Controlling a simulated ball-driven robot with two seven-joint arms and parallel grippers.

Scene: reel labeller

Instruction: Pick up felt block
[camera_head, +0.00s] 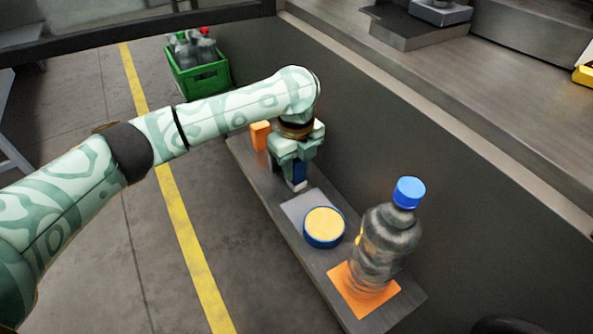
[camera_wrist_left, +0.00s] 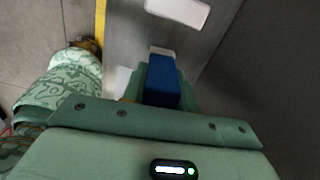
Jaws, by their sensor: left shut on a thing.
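The felt block, blue with a pale end (camera_head: 299,171), is between the fingers of my left gripper (camera_head: 297,174) in the head view. That gripper is shut on it, pointing down over the narrow grey shelf (camera_head: 350,312). The block also shows in the left wrist view (camera_wrist_left: 162,82), with its pale end away from the camera. The fingers partly hide the block, and I cannot tell whether its lower end touches the shelf. My right gripper is not in view.
An orange block (camera_head: 260,136) stands behind my gripper. Nearer are a grey pad (camera_head: 296,207), a round blue tin with yellow top (camera_head: 324,226) and a clear blue-capped bottle (camera_head: 384,246) on an orange mat (camera_head: 345,292). A dark wall (camera_head: 460,200) borders the shelf's right. A green crate (camera_head: 200,80) holds bottles.

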